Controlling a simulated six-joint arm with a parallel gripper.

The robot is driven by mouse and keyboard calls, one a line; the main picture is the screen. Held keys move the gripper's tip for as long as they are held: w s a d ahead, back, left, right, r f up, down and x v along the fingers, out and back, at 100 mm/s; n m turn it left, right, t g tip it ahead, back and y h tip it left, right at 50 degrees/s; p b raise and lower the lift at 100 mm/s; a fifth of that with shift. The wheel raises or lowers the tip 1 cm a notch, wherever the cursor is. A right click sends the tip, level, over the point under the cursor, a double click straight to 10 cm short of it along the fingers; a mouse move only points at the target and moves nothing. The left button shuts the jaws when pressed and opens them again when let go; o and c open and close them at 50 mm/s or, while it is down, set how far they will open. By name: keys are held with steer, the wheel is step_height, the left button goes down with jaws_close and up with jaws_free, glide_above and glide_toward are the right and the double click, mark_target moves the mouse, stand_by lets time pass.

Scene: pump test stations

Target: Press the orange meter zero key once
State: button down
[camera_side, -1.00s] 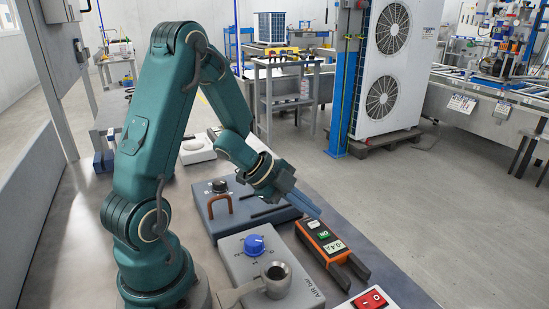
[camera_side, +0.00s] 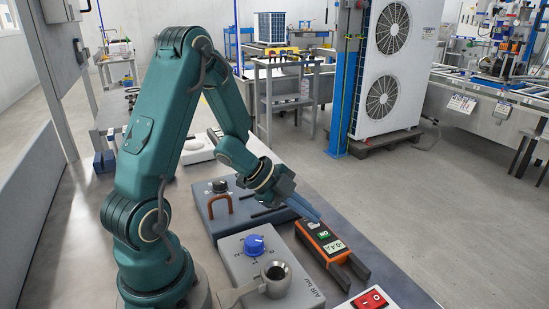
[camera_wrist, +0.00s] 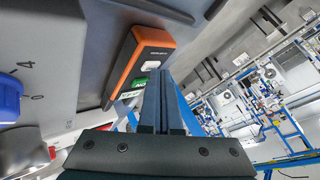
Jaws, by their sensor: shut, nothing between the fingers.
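The orange and black meter (camera_side: 345,262) lies on the bench at the right of the row of stations. On its top are a white key (camera_side: 313,225), a green key (camera_side: 323,235) with white lettering, and a display (camera_side: 336,247) that seems to read 0.4. My gripper (camera_side: 318,220) is shut and empty, with its tips at the far end of the meter by the white key. In the wrist view the tips (camera_wrist: 162,72) cover part of the meter (camera_wrist: 127,62) near the green key (camera_wrist: 141,81); the white key (camera_wrist: 153,55) shows beyond them. Contact cannot be told.
A blue-grey box with a brown handle (camera_side: 220,205) lies behind. A red switch (camera_side: 370,300) is at the front right. Bare bench edge lies right of the meter.

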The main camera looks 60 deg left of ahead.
mark_target(308, 223)
steer(key=shift+f, duration=0.15)
stand_by(0.3)
steer(key=shift+r, duration=0.9)
steer(key=shift+r, duration=0.1)
steer(key=shift+r, duration=2.4)
